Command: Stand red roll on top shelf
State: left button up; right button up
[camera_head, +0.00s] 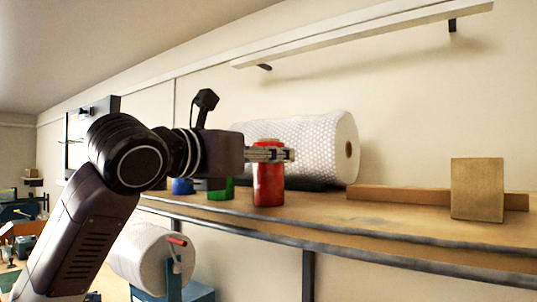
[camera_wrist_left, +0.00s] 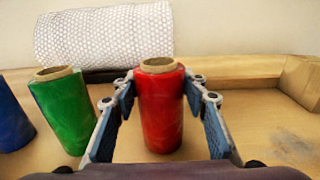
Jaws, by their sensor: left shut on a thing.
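The red roll (camera_head: 268,188) stands upright on the top shelf (camera_head: 380,222) in the head view. My left gripper (camera_head: 282,154) reaches in from the left and is shut on its upper part. In the left wrist view the red roll (camera_wrist_left: 161,110) stands between the two fingers of my left gripper (camera_wrist_left: 158,92), with its brown core end facing up. Its base appears to be on the wooden shelf board (camera_wrist_left: 240,110). My right gripper is not in either view.
A green roll (camera_wrist_left: 66,112) and a blue roll (camera_wrist_left: 10,120) stand left of the red roll. A large bubble-wrap roll (camera_head: 310,145) lies behind. A wooden block (camera_head: 477,190) and a long batten (camera_head: 400,195) are at the right. The shelf between is clear.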

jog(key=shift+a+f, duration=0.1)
pick_arm(q)
jog(key=o, duration=1)
jog(key=shift+d+f, duration=0.1)
jog(key=o, duration=0.3)
jog(key=shift+o, duration=0.2)
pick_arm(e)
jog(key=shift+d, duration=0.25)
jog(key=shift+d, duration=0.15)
pick_arm(q)
jog(key=shift+s, duration=0.2)
jog(key=b+v, duration=0.6)
jog(key=v, duration=0.5)
jog(key=shift+s+a, duration=0.25)
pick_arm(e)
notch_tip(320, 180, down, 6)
